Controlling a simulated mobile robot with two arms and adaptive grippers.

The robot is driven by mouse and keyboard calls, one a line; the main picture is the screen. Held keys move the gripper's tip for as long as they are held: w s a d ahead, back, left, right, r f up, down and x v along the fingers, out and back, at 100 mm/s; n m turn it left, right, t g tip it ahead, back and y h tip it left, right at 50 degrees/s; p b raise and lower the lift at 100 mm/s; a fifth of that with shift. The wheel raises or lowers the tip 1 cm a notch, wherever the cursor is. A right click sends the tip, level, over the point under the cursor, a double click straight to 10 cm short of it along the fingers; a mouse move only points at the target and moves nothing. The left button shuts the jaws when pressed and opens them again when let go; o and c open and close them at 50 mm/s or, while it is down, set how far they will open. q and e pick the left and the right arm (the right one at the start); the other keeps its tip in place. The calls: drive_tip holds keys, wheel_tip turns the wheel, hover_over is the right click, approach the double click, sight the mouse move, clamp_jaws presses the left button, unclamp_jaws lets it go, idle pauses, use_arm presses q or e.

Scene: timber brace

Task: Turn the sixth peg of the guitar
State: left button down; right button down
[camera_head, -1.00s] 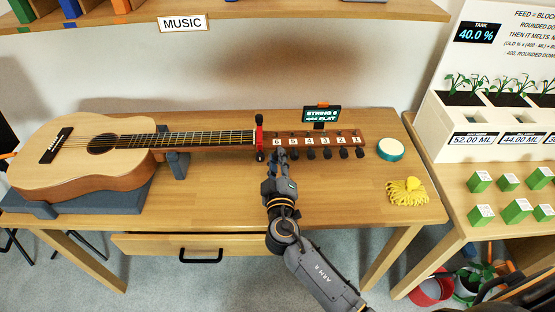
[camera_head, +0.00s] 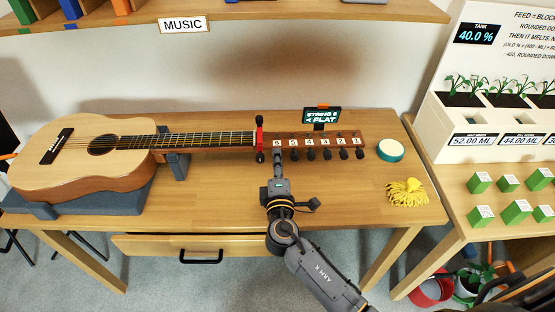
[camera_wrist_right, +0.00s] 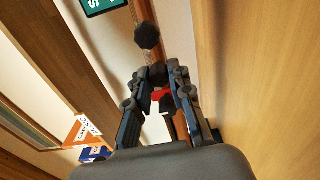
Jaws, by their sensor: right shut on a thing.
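The guitar (camera_head: 95,146) lies on its back on a grey stand, its headstock (camera_head: 325,136) to the right. Pegs hang along the headstock's near edge under labels 6 to 1, with 6 nearest the neck. My right gripper (camera_head: 277,160) is at the label 6 place and hides most of that peg. In the right wrist view, the gripper (camera_wrist_right: 159,84) is shut on the dark sixth peg (camera_wrist_right: 158,73); the neighbouring peg (camera_wrist_right: 147,36) is free beyond it. The tuner display (camera_head: 321,116) reads "STRING 6" and "FLAT". My left gripper is out of view.
A red and black clamp (camera_head: 260,138) sits on the neck beside the sixth peg. The front of the table is clear.

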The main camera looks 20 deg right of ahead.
drive_tip(key=shift+n, duration=1.1)
drive_tip(key=c, duration=1.2)
unclamp_jaws()
drive_tip(key=v, duration=1.2)
